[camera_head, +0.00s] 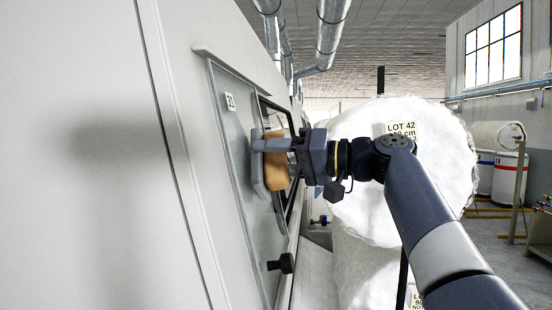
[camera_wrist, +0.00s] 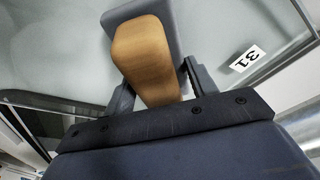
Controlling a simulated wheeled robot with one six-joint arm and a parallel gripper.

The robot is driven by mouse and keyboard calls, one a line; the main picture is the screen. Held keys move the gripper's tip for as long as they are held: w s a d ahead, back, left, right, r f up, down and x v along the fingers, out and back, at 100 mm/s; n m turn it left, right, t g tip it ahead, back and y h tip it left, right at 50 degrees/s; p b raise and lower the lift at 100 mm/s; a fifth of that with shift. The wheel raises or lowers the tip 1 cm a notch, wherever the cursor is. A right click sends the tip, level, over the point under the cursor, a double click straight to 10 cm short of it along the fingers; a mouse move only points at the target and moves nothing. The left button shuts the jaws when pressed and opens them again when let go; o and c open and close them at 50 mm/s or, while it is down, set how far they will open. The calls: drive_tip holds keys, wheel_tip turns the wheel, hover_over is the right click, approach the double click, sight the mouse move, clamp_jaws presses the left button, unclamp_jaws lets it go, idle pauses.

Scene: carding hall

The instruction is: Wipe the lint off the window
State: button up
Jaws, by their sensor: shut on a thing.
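The window (camera_head: 232,135) is a tall glass pane in the white machine wall, with a "31" label at its upper part. Its glass looks hazy, and the label also shows in the wrist view (camera_wrist: 247,58). My gripper (camera_head: 275,158) is shut on the wooden handle of a wiping pad (camera_head: 258,163). The pad has a grey flat face turned to the glass. It is at or very near the pane; I cannot tell whether it touches. In the wrist view the tan handle (camera_wrist: 146,60) sits between the two fingers. The glass behind the pad is hidden.
A black knob (camera_head: 281,263) sticks out low on the window. Large white fibre rolls (camera_head: 440,170), one labelled "LOT 42", stand close behind and right of my arm. Drums (camera_head: 508,178) and a barrier post (camera_head: 517,195) are farther right, beside open floor.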

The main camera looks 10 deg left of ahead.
sight(246, 163)
drive_tip(key=shift+w+r+p, duration=0.2)
drive_tip(key=shift+w+p, duration=0.75)
drive_tip(key=shift+p, duration=0.05)
drive_tip(key=shift+w+a+f, duration=0.1)
drive_tip(key=shift+w, duration=1.15)
drive_tip(key=shift+w+a+f, duration=0.1)
drive_tip(key=shift+w, duration=1.1)
drive_tip(key=shift+s+d+b, duration=0.2)
drive_tip(key=shift+s+b, duration=1.9)
drive_tip(key=shift+s, duration=1.3)
drive_tip(key=shift+s+d+b, duration=0.2)
drive_tip(key=shift+s+b, duration=1.85)
drive_tip(key=shift+s, duration=1.35)
